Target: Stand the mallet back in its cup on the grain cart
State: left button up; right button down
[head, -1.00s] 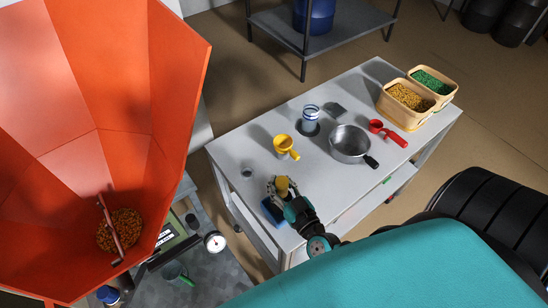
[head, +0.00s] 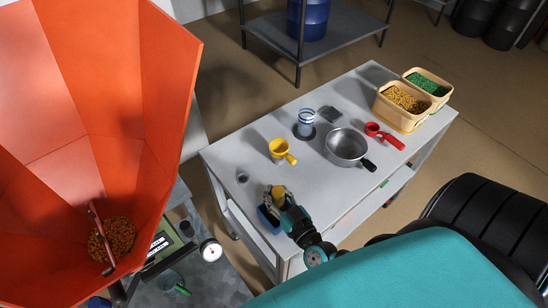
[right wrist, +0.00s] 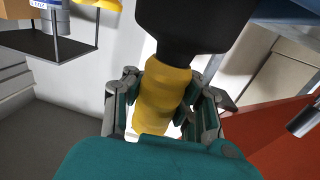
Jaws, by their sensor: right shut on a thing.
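My right gripper (head: 278,197) is shut on the yellow handle of the mallet (right wrist: 163,95), near the near left corner of the grey cart (head: 330,205). In the right wrist view its fingers clasp both sides of the handle, and the large black head is at the top of the picture. In the head view only a bit of yellow shows at the gripper. A small grey round holder (head: 242,176), perhaps the cup, is on the cart's left end, apart from the gripper. My left gripper is not in view.
A blue item (head: 268,217) is beside the gripper; I cannot tell what it is. A yellow scoop (head: 281,149), striped cup (head: 306,121), steel pan (head: 346,147), red scoop (head: 383,135) and grain basket (head: 402,108) stand further back. An orange hopper (head: 110,100) rises at left.

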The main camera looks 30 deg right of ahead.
aim_at(281, 204)
jog(key=shift+f+b, duration=0.3)
jog(key=shift+f, duration=0.15)
dwell(0.3)
jog(key=shift+c, duration=2.2)
grip_release()
jog(key=shift+f, duration=0.1)
jog(key=shift+s, duration=0.1)
jog(key=shift+s+a+p, duration=0.1)
jog(key=shift+s+p, duration=0.65)
jog(key=shift+s, duration=2.6)
jog(key=s+p, duration=0.1)
jog(key=s, duration=0.6)
jog(key=shift+a+r, duration=0.15)
jog(key=shift+r, duration=0.1)
